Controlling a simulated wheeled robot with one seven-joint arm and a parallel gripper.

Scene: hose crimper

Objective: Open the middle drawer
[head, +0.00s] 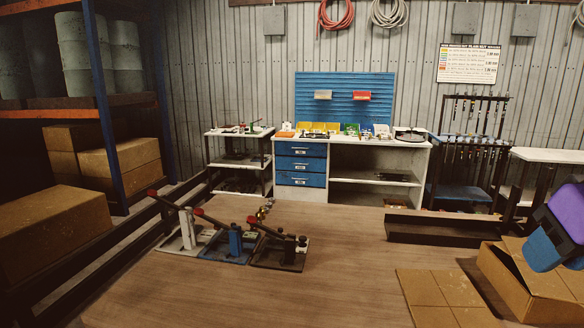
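The middle drawer (313,165) is the second of three blue drawers in the left part of a white workbench against the back wall. Its front looks flush with the top drawer (315,150) and the bottom drawer (315,180), so it appears shut. Each drawer front has a small pale label or handle near its middle; details are too small to tell. Nothing covers the drawer fronts.
Three red-handled lever tools (230,240) stand on the brown surface (330,275) in front. A low dark beam (440,228) and an open cardboard box (525,285) are at right. Shelving (75,100) with cartons stands at left. A dark cart (240,165) stands beside the drawers.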

